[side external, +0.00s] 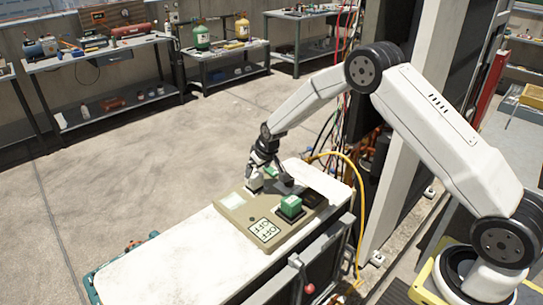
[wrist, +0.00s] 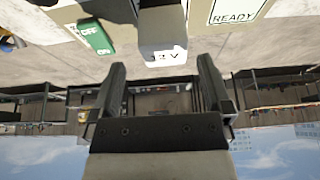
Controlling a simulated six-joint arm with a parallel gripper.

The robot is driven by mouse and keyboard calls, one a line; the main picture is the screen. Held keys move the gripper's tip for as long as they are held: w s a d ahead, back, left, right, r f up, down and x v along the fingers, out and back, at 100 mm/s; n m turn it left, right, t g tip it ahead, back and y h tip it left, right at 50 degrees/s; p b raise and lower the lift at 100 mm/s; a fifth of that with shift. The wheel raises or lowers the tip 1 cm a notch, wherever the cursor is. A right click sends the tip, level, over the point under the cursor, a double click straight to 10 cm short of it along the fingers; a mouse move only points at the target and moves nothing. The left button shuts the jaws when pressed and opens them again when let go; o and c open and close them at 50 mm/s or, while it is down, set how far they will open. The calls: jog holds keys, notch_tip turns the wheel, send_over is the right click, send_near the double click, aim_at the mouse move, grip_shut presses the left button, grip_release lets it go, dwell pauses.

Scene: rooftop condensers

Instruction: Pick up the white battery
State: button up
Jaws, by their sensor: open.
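The white battery (side external: 255,182) stands on the beige panel (side external: 233,225) on the bench, just under my gripper (side external: 268,170) in the side view. In the wrist view the battery (wrist: 163,42) shows a "12 V" label and lies just beyond the fingertips of my gripper (wrist: 162,65), in line with the gap between them. My gripper is open, with nothing between its fingers. The battery's far side is out of view.
A READY plate (wrist: 237,10) lies to the battery's right in the wrist view. The white bench top (side external: 165,265) is clear at front left.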

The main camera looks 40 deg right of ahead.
aim_at(254, 174)
jog(key=shift+w+f, duration=0.15)
jog(key=shift+f, duration=0.2)
jog(key=shift+f, duration=0.1)
jog(key=shift+a+x, duration=0.2)
jog(key=shift+x, duration=2.35)
jog(key=shift+w, duration=0.1)
grip_shut()
jog(key=shift+r, duration=0.25)
